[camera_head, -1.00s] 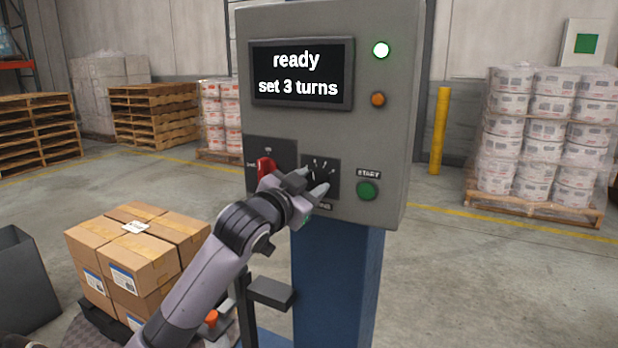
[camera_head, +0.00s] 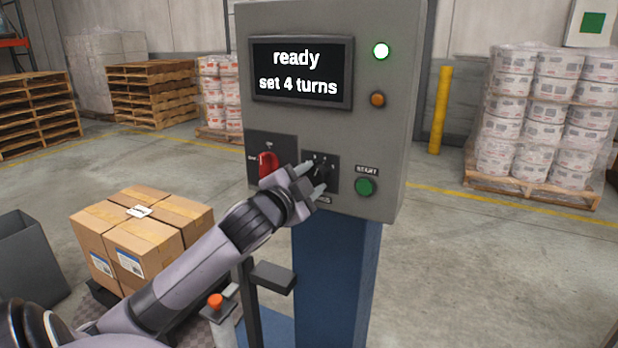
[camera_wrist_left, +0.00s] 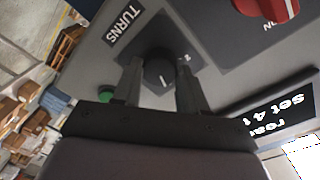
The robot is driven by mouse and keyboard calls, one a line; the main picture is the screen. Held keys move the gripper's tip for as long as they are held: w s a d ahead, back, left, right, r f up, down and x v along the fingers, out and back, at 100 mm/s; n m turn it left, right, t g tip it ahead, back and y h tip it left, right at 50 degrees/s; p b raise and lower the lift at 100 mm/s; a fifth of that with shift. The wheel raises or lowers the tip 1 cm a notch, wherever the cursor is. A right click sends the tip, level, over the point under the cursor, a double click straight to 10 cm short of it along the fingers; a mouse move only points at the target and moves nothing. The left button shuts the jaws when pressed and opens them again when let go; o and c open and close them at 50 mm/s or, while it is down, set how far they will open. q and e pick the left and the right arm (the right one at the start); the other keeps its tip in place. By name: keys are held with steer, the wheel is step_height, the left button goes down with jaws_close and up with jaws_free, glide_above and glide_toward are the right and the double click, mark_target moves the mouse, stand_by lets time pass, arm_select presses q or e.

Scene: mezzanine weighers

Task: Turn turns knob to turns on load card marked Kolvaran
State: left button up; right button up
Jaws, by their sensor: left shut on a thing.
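The black turns knob (camera_head: 321,176) is on a dark plate low on the grey control box (camera_head: 390,130). My left gripper (camera_head: 311,179) is shut on it, one finger on each side. In the left wrist view the knob (camera_wrist_left: 160,72), with a white pointer line, sits between the fingers (camera_wrist_left: 158,82), beside the "TURNS" label (camera_wrist_left: 125,28). The display (camera_head: 302,72) reads "ready set 4 turns". A white card (camera_head: 139,211) lies on top of the stacked cartons (camera_head: 150,245); its text is too small to read. My right gripper is not in view.
A red switch (camera_head: 268,164) is just left of the knob, a green START button (camera_head: 365,187) to its right. An orange lamp (camera_head: 378,99) and a lit white lamp (camera_head: 381,51) are above. A grey bin (camera_head: 30,255) stands at lower left.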

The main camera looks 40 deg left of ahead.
arm_select(q)
steer(key=o, duration=1.1)
steer(key=shift+c, duration=0.2)
steer(key=v, duration=0.7)
steer(key=shift+b, duration=0.4)
steer(key=d+f+n+g+h+p, duration=0.1)
steer(key=d+f+g+h, duration=0.15)
steer(key=f, duration=0.95)
steer(key=s+d+f+n+g+h, duration=0.1)
steer(key=s+d+f, duration=0.3)
steer(key=d+f, duration=0.2)
steer(key=s+d+f+n+g+h+p, duration=0.1)
steer(key=s+d+f, duration=0.4)
steer(key=f, duration=0.5)
steer(key=s+d+f+n+g+h, duration=0.2)
steer(key=s+d+f, duration=0.3)
steer(key=d+f, duration=0.3)
steer(key=shift+s+p, duration=0.15)
steer(key=shift+p, duration=0.25)
